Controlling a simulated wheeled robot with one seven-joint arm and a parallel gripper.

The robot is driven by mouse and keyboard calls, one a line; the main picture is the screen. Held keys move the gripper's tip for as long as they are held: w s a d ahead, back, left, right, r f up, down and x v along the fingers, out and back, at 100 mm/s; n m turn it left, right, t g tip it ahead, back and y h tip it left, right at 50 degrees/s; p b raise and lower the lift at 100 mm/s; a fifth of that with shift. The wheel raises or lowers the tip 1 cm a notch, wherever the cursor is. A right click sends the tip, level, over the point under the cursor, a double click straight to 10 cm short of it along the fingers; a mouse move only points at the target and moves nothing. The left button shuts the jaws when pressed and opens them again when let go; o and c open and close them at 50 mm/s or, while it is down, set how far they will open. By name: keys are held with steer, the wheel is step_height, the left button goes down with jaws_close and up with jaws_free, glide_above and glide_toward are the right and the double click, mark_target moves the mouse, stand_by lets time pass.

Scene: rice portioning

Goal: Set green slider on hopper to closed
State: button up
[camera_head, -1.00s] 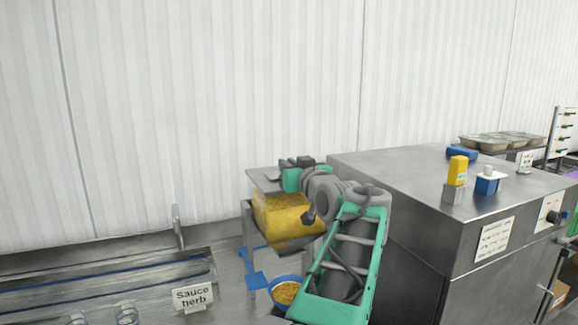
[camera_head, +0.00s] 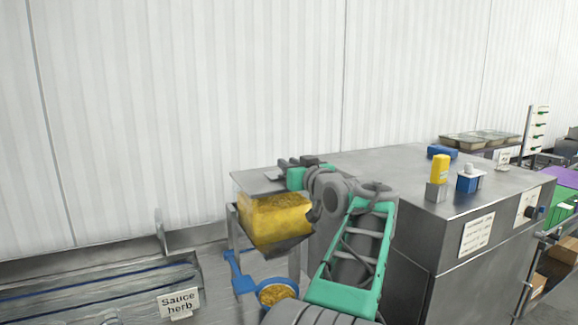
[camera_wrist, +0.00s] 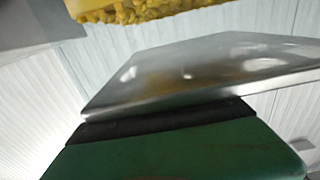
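The hopper (camera_head: 274,222) stands left of centre in the head view, with yellow filling behind its clear wall and a flat grey plate (camera_head: 258,181) on top. My gripper (camera_head: 303,162) is at the hopper's upper right; its fingers are dark and small there, and their gap cannot be made out. A green block with a black edge (camera_wrist: 180,150) fills the bottom of the wrist view, against a shiny metal plate (camera_wrist: 200,75); I cannot tell for sure whether it is the slider. Yellow filling (camera_wrist: 140,8) shows above that plate.
A blue-rimmed bowl (camera_head: 262,302) with yellow food is under the hopper. A large steel cabinet (camera_head: 400,235) stands close to the right of my arm, with yellow and blue items on top. A "Sauce herb" sign (camera_head: 179,302) is at lower left, and the wall is behind.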

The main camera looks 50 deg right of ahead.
steer(key=shift+o, duration=0.8)
steer(key=shift+s+d, duration=0.1)
steer(key=shift+o, duration=0.8)
steer(key=b+v, duration=0.2)
steer(key=v, duration=0.5)
steer(key=shift+f, duration=0.1)
steer(key=shift+s+a, duration=0.3)
steer(key=shift+a, duration=0.05)
